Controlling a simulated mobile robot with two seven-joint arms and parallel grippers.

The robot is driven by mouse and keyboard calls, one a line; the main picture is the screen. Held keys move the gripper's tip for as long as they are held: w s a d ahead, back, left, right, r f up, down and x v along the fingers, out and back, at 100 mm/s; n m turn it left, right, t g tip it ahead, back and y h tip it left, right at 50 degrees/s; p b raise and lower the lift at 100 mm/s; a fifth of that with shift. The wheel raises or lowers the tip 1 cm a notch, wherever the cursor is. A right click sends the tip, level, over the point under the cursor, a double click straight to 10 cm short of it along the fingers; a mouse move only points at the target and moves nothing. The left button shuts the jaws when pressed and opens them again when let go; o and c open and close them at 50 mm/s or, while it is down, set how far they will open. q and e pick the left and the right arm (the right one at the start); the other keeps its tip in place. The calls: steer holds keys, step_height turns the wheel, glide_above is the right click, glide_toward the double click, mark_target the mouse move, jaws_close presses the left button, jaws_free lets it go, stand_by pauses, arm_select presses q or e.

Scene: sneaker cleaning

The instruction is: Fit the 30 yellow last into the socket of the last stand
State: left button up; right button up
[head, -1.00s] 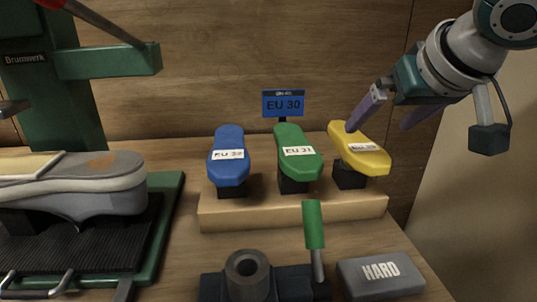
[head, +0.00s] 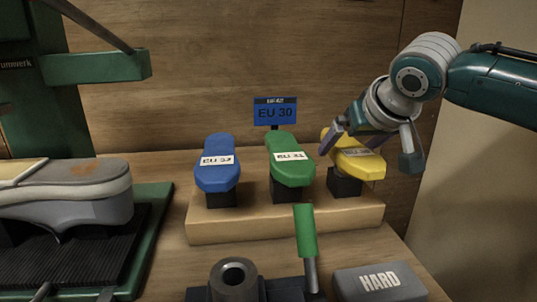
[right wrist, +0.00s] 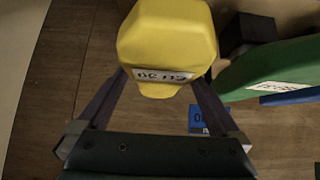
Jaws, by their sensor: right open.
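The yellow last (head: 362,166) sits on a black block at the right end of the wooden rack, its white label partly covered by my gripper. My right gripper (head: 348,146) is open above it, with its fingers toward either side of the last. In the right wrist view the yellow last (right wrist: 167,40) lies between the two fingers; whether they touch it I cannot tell. The last stand's socket (head: 234,272) is a dark upright ring at the bottom of the head view, empty, beside a green-handled lever (head: 305,232). My left gripper is not in view.
The blue last (head: 216,170) and green last (head: 290,170) stand left of the yellow one on the wooden rack (head: 280,225). A blue EU 30 sign (head: 275,112) rises behind. A grey HARD block (head: 380,283) lies front right. A shoe (head: 75,200) on a green press fills the left.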

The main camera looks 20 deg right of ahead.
steer(key=shift+w+f, duration=0.15)
steer(key=shift+f, duration=0.05)
steer(key=shift+c, duration=0.2)
steer(key=shift+r, duration=0.1)
jaws_close()
stand_by(0.4)
